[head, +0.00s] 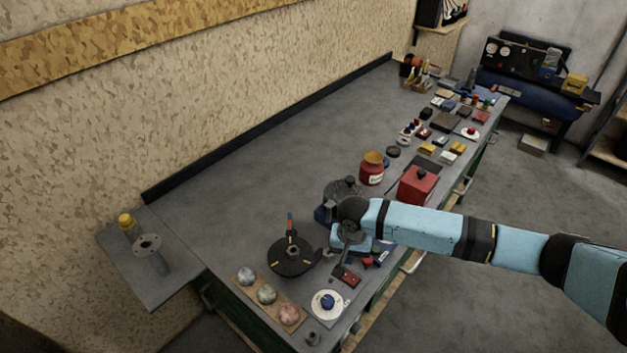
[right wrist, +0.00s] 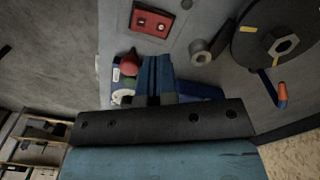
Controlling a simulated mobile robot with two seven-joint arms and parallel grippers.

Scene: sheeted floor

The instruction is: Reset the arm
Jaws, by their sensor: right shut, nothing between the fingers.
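My right arm reaches in from the right in the head view, over the front edge of the long grey workbench (head: 262,178). My right gripper (head: 338,252) is shut and empty, low over the near part of the bench, to the right of a black disc (head: 283,263) with an orange-handled crank. In the right wrist view the disc (right wrist: 262,50) shows at the upper right, and a red plate with two buttons (right wrist: 152,20) lies at the top. The arm hides part of the bench. My left gripper is not in view.
Beside the gripper stand a dark round fixture (head: 343,186), a red jar (head: 371,173) and a red box (head: 417,186). A white disc with a blue knob (head: 328,303) and a board with three balls (head: 243,275) lie nearer. The bench's back middle is clear.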

